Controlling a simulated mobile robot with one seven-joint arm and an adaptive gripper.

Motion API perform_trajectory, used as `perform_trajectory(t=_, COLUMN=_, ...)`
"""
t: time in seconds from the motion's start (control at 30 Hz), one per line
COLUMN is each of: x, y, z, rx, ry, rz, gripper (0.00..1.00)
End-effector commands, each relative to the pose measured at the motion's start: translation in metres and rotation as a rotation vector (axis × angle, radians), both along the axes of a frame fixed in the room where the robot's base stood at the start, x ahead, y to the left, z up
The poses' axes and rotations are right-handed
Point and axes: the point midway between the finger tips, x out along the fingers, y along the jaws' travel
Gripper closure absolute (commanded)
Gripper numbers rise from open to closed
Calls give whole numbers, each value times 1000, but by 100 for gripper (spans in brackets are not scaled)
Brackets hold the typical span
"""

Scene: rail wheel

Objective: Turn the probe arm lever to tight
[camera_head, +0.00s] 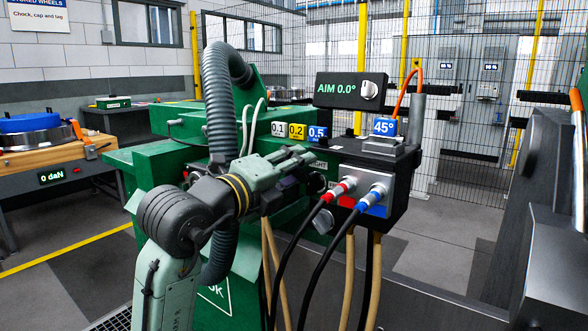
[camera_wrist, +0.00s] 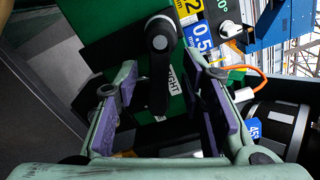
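The probe arm lever (camera_wrist: 158,72) is a black bar with a round grey-capped hub, on a green housing in the wrist view. Its bar runs down from the hub between my fingers. A white label (camera_wrist: 174,80), partly covered and reading "IGHT", lies just right of the bar. My gripper (camera_wrist: 165,70) is open, with one purple-padded finger on each side of the bar and visible gaps to both. In the head view my gripper (camera_head: 301,160) is at the green machine's front, and I cannot make out the lever there.
Right of my gripper, a black box (camera_head: 385,165) carries red and blue connectors with hanging cables. Above stand an "AIM 0.0°" display (camera_head: 336,90), a blue 45° block (camera_head: 385,127) and numbered blocks (camera_head: 297,130). A dark metal structure (camera_head: 555,250) fills the right side.

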Motion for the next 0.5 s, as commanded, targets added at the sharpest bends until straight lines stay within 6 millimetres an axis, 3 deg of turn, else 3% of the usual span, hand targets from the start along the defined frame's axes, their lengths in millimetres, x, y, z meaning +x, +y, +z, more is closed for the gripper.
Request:
perform_trajectory(t=0.17, x=-19, y=14, z=0, rx=-1, ry=-3, rz=3, gripper=64)
perform_trajectory(t=0.5, x=-75, y=56, z=1, rx=-1, ry=-2, rz=3, gripper=64)
